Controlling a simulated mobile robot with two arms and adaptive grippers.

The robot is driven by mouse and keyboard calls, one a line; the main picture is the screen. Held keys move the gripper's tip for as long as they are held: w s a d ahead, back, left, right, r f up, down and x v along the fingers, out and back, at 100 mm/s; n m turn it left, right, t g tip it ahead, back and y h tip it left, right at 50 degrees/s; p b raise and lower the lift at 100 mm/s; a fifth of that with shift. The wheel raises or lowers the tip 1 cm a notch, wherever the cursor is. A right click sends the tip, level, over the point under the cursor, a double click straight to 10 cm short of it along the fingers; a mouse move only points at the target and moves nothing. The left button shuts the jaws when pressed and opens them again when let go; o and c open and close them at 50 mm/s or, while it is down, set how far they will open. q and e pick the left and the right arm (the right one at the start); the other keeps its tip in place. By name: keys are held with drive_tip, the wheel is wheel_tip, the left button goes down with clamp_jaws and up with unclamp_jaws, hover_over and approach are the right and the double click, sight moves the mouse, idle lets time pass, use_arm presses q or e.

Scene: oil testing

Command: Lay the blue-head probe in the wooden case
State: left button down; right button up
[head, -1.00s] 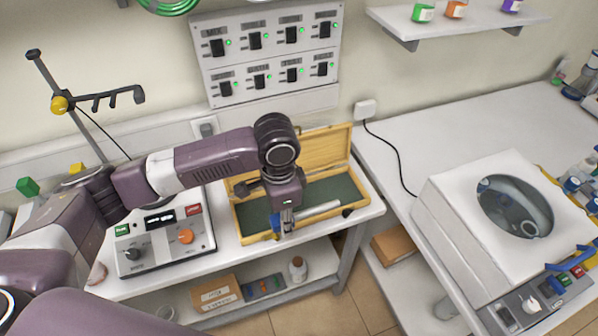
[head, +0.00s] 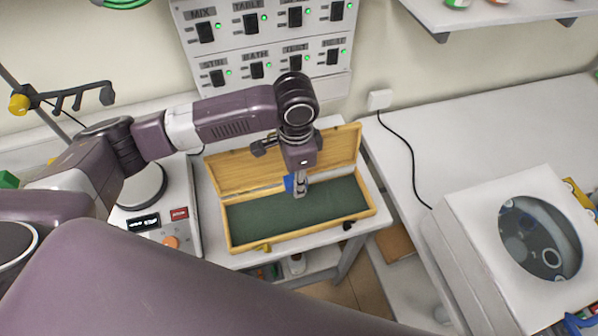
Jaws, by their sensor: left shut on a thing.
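The wooden case (head: 236,235) lies open on the bench, with its lid raised at the back and a dark green lining inside. My left gripper (head: 299,188) points down over the back part of the case and is shut on the blue-head probe (head: 289,183). The probe's blue head shows just left of the fingers. Most of its rod is hidden or hard to make out; a pale strip shows left of the head, along the lid's lower edge. I cannot tell whether the probe touches the case. My right gripper is out of view.
A stirrer-like device (head: 172,205) with a red display stands left of the case. A switch panel (head: 262,45) is on the wall behind. A white bath (head: 478,230) with a round opening stands on the right bench, beyond a gap. The green lining's front is clear.

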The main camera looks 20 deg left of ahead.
use_arm(q)
drive_tip(key=shift+s+f, duration=0.3)
drive_tip(key=shift+f, duration=0.3)
drive_tip(key=shift+s+f, duration=0.3)
drive_tip(key=shift+f, duration=0.3)
drive_tip(key=f+b, duration=0.1)
drive_tip(key=f, duration=0.1)
drive_tip(key=b, duration=0.1)
drive_tip(key=shift+w+f+b, duration=0.25)
drive_tip(key=shift+f+b, duration=0.05)
drive_tip(key=shift+f, duration=0.1)
drive_tip(key=shift+f+b, duration=0.5)
drive_tip(key=shift+b, duration=0.2)
drive_tip(key=shift+f, duration=1.85)
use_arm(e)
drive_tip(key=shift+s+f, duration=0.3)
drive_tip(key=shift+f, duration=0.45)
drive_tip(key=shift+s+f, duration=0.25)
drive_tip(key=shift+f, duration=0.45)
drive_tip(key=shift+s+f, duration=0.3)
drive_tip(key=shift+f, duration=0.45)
